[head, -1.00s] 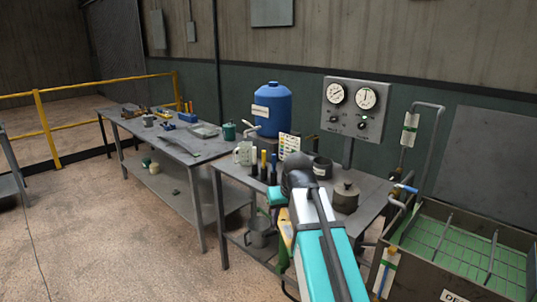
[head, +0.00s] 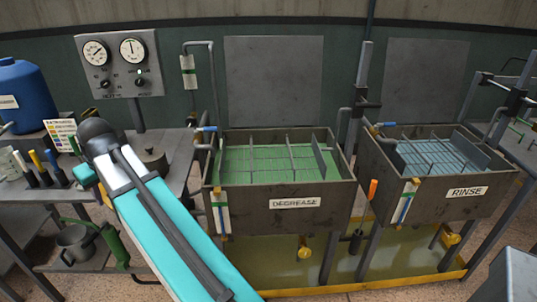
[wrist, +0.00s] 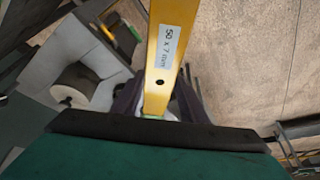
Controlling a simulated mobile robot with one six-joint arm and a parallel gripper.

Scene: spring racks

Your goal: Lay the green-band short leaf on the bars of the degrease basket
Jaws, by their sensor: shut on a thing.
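My gripper (wrist: 155,113) is shut on a yellow leaf (wrist: 172,20) in the wrist view. The leaf is a flat bar with a "50 x 7 mm" label and a dark hole; a little green shows by the jaws. The leaf's far end runs out of the top of that view. In the head view I cannot make out the gripper or leaf beyond my teal arm. The degrease basket (head: 289,152) sits in the tank labelled DEGREASE, right of my arm, its wire bars over green liquid. No leaf shows on its bars.
The rinse tank (head: 436,190) stands to the right of the degrease tank (head: 255,205). A gauge panel (head: 118,65) and a bench with a lidded pot (head: 150,160) are at left. A blue-handled tap (head: 207,129) is at the degrease tank's back left corner.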

